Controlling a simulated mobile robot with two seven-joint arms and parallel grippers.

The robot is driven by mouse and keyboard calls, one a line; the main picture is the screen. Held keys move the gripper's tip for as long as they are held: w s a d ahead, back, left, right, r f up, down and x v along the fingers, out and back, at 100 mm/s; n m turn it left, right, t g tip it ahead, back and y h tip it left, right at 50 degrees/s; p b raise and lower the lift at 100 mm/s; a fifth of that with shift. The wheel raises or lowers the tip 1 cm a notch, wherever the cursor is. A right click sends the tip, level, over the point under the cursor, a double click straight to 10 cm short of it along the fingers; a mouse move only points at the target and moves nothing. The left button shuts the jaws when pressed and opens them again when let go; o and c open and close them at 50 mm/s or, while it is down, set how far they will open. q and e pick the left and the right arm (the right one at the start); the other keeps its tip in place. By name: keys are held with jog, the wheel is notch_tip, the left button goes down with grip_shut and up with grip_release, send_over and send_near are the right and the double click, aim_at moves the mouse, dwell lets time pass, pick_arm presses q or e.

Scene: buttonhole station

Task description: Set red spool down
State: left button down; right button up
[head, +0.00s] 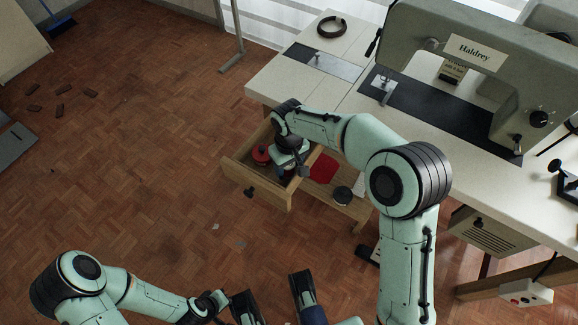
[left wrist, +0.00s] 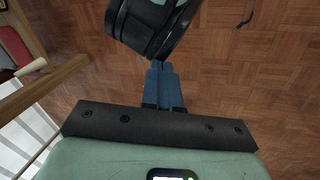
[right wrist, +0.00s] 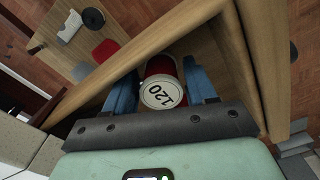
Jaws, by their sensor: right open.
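The red spool (right wrist: 162,92), with a white top marked 120, stands upright in the open wooden drawer in the right wrist view. My right gripper (right wrist: 162,84) is open, with one blue finger on each side of the spool; I cannot tell if either touches it. In the head view my right gripper (head: 290,165) reaches down into the drawer (head: 236,172). A red round thing (head: 261,153) shows beside it; I cannot tell whether it is the same spool. My left gripper (left wrist: 164,72) is shut and empty above the floor.
Below the drawer, a shelf holds a red pad (head: 323,168) and a dark round thing (head: 343,194). The sewing machine (head: 475,55) stands on the white table at the right. The parquet floor at left is mostly clear.

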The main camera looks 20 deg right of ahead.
pick_arm(q)
jog(key=shift+g+h, duration=0.3)
jog(key=shift+g, duration=0.4)
jog(key=s+r+p, duration=0.1)
jog(key=s+d+r, duration=0.1)
jog(key=s, duration=0.1)
jog(key=s+d+r+p, duration=0.1)
jog(key=shift+s+r+p, duration=0.15)
jog(key=shift+r+p, duration=0.1)
jog(key=shift+p, duration=0.05)
pick_arm(e)
notch_tip(320, 180, up, 12)
jog(key=shift+f, duration=0.25)
